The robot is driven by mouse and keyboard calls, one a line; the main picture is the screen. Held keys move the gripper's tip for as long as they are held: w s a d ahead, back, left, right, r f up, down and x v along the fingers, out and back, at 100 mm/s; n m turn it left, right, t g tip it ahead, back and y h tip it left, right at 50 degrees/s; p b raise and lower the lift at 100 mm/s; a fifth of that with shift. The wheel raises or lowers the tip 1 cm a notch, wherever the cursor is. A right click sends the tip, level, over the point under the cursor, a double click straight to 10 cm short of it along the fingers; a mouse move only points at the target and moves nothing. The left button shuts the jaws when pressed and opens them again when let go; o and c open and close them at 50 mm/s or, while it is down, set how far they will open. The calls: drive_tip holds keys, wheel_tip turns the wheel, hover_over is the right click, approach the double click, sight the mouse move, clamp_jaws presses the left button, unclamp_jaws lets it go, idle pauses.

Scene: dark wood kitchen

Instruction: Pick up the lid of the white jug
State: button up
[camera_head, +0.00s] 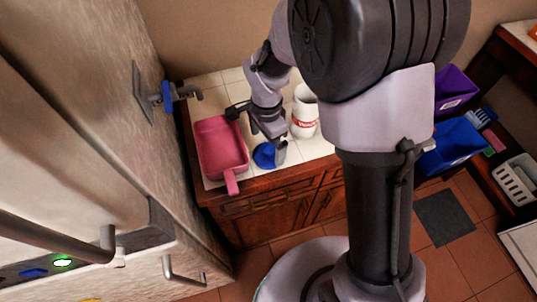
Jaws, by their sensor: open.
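A white jug (304,118) with red lettering stands upright on the tiled counter, partly behind my arm. A round blue lid (263,157) lies on the counter in front and to the left of the jug, apart from it. My gripper (277,149) points down at the lid's right side, with its jaws open. It partly covers the lid. I cannot tell whether a finger touches the lid or whether its rim lies between the fingers.
A pink pan (207,147) with a handle lies left of the lid. A wall fixture with a blue part (168,97) juts out at the counter's left. Purple (455,88) and blue bins (447,146) stand on a shelf at right.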

sight(268, 150)
wheel_tip(268, 150, down, 5)
drive_tip(key=shift+w+d+r+b, duration=0.1)
drive_tip(key=shift+d+b, duration=0.05)
drive_tip(key=shift+b, duration=0.8)
